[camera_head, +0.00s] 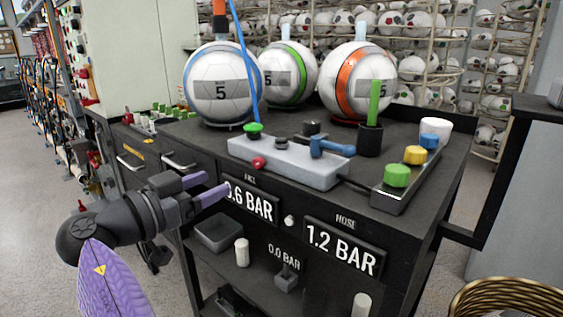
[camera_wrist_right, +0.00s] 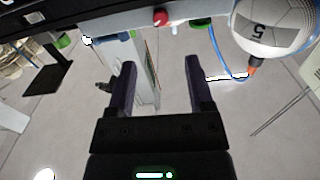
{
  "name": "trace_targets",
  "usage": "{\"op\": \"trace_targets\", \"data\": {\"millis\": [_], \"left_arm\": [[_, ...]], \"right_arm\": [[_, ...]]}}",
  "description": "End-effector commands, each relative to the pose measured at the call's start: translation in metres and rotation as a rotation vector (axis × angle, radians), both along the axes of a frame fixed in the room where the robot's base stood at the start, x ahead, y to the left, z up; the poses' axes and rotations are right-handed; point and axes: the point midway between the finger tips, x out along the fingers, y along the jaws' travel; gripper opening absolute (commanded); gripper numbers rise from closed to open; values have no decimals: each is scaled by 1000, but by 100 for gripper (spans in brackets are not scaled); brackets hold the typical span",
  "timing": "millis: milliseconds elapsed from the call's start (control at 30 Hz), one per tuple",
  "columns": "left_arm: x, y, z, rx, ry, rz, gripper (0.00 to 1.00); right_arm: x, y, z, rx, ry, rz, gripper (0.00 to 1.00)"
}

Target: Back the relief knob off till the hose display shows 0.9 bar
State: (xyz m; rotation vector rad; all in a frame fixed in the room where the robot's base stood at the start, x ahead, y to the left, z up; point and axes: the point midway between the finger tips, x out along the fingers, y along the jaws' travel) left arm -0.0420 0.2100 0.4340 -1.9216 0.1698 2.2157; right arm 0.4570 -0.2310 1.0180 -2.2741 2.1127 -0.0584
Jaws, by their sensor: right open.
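The hose display (camera_head: 340,248) on the bench's front reads 1.2 BAR. A red knob (camera_head: 258,163) sits on the front of the pale grey valve block (camera_head: 295,162); it may be the relief knob, though no label shows. A red knob (camera_wrist_right: 160,17) also shows at the top of the right wrist view, beyond the fingers. My right gripper (camera_head: 217,183) has its purple fingers apart and empty, left of and below the red knob and clear of it. One finger overlaps the left display (camera_head: 253,201), which ends in .6 BAR. My left gripper is not in view.
A blue lever (camera_head: 331,148) and a blue hose (camera_head: 243,60) are on the block. Footballs (camera_head: 222,85) stand behind it. Green, yellow and blue buttons (camera_head: 414,155) are at the right. A small white knob (camera_head: 290,221) sits between the displays. A lower readout (camera_head: 284,256) says 0.0 BAR.

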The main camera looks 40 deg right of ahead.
Motion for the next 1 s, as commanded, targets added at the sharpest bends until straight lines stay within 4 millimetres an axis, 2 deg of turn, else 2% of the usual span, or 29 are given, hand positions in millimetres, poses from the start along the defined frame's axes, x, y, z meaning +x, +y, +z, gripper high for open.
{"op": "trace_targets", "data": {"millis": [67, 167, 400, 500, 633, 867, 1000], "left_arm": [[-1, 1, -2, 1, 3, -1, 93], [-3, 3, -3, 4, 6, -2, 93], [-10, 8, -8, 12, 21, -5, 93], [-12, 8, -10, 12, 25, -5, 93], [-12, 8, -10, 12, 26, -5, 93], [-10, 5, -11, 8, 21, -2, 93], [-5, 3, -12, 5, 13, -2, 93]], "right_arm": [[1, 0, -2, 6, -2, 5, 67], [2, -12, -2, 8, -3, 4, 67], [6, -70, -2, 7, -2, 2, 67], [8, -86, -2, 5, -2, 3, 67], [8, -96, -1, 6, -3, 4, 67], [9, -97, -1, 6, -2, 5, 67], [9, -97, -1, 6, -2, 5, 37]]}}
